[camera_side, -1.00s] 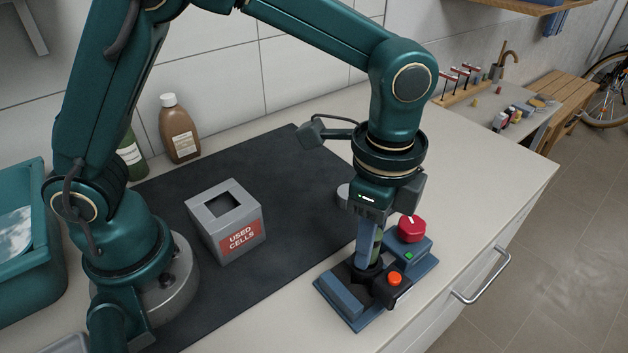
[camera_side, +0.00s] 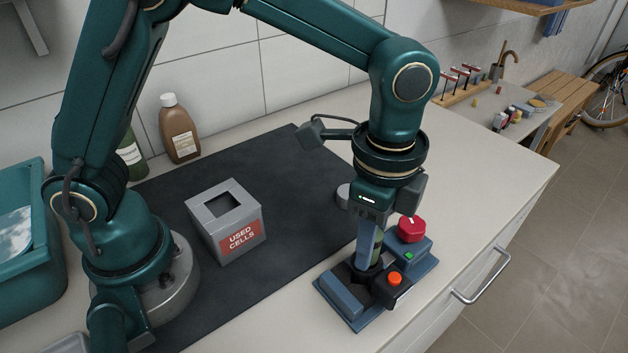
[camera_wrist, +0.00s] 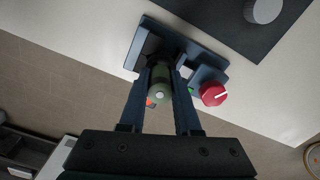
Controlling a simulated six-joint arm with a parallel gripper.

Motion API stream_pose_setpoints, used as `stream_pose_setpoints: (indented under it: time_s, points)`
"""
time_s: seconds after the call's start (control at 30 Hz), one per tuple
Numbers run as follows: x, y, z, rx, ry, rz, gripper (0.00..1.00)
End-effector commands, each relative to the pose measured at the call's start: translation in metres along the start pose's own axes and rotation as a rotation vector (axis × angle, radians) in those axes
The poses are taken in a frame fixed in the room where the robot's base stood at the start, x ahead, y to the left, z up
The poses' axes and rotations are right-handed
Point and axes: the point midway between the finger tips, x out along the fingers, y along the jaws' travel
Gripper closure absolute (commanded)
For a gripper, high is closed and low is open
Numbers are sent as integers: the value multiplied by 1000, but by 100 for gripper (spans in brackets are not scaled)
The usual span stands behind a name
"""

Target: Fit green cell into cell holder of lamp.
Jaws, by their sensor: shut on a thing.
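My gripper (camera_side: 369,264) points down over the lamp's blue base and is shut on the green cell (camera_side: 378,246). In the wrist view the cell (camera_wrist: 160,84) sits between the two fingers (camera_wrist: 158,92), its pale round end facing the camera. The cell looks upright, over the dark cell holder (camera_side: 347,272) of the lamp (camera_side: 338,297). Its lower end is hidden by the fingers and holder, so I cannot tell how deep it sits. The lamp base carries a red knob (camera_side: 411,229), a small green square (camera_side: 408,255) and an orange-red button (camera_side: 395,279).
A grey box marked USED CELLS (camera_side: 226,222) stands on the dark mat (camera_side: 295,205), left of the lamp. A grey round thing (camera_side: 344,196) is behind my gripper. A brown bottle (camera_side: 180,132) stands near the wall. The countertop right of the lamp is clear.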

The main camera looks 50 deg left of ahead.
Motion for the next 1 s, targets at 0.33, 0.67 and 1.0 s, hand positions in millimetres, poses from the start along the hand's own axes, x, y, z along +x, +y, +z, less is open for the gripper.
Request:
stream_pose_setpoints:
  time_s: [0.33,0.67,1.0]
  points:
    - [0,0,0,0,0,0,100]
    - [1,0,0,0,0,0,100]
    - [9,0,0,0,0,0,100]
